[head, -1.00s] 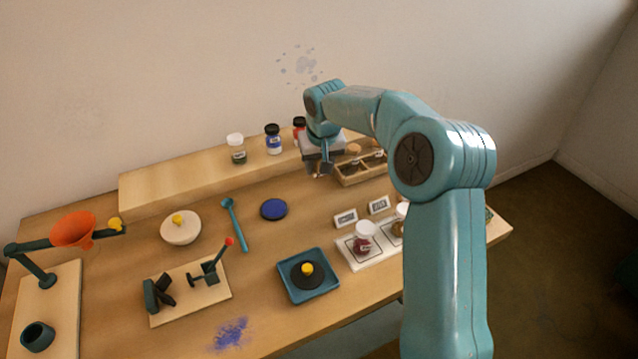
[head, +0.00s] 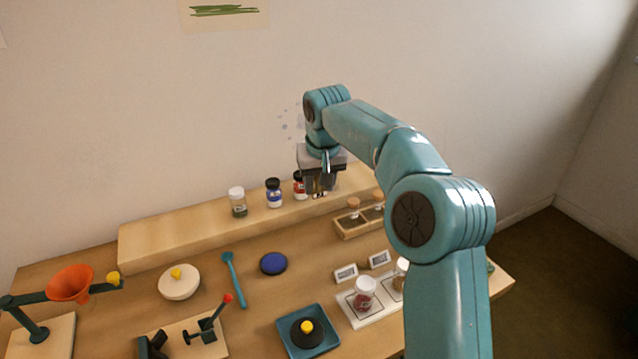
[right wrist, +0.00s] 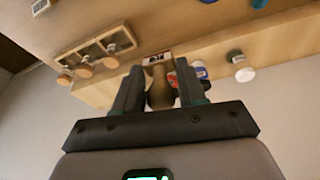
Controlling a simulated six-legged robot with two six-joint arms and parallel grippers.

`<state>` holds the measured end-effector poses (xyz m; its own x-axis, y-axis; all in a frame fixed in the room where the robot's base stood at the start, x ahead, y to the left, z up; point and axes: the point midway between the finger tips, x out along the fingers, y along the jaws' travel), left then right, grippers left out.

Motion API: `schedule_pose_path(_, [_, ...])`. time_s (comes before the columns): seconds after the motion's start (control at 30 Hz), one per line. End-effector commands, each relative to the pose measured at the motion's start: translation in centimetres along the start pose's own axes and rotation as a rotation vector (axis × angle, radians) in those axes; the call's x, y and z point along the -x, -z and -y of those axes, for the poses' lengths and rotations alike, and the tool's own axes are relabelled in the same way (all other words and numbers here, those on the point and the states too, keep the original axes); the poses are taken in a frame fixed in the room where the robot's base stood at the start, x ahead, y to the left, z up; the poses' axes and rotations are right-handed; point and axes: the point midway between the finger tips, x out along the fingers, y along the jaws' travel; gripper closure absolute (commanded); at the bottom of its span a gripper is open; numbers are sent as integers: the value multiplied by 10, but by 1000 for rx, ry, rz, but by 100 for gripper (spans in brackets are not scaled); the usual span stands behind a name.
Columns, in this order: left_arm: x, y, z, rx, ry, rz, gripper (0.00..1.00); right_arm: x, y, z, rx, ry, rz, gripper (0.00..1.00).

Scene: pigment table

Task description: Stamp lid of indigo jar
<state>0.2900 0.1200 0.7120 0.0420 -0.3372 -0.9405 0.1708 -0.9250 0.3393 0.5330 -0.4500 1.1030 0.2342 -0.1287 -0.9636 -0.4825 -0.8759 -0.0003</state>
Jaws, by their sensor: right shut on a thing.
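A jar with blue contents and a dark lid (head: 274,193), which looks like the indigo one, stands upright on the raised wooden shelf. A red jar with a dark lid (head: 299,185) and a jar with a white lid (head: 238,202) flank it. My right gripper (head: 319,190) is just right of the red jar in the picture. It is shut on a stamp with a rounded wooden handle (right wrist: 160,93). The stamp's pale end with dark marks (right wrist: 157,60) faces away from the wrist. My left gripper is out of view.
A round blue pad (head: 273,264), a teal spoon (head: 234,278), a blue tray (head: 290,341) and a white jar stand (head: 371,316) are on the table. The shelf's left part is clear.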

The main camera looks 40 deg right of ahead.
Motion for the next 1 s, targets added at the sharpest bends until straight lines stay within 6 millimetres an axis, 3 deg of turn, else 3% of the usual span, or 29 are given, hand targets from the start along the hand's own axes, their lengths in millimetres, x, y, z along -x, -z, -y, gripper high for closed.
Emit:
schedule_pose_path(0.27, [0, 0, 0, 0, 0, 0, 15, -3, 9, 2, -67, -23, 1, 79])
schedule_pose_path(0.37, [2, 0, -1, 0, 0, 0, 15, -24, 16, 10, -133, -45, 8, 80])
schedule_pose_path(0.57, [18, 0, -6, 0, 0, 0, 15, -70, 6, 53, -136, -48, 10, 80])
schedule_pose_path(0.73, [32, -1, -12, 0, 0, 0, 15, -103, -19, 94, -58, -29, 9, 80])
schedule_pose_path(0.83, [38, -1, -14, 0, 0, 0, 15, -112, -32, 109, -18, -18, 6, 80])
schedule_pose_path(1.0, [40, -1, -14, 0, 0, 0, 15, -115, -36, 122, 4, -13, 3, 80])
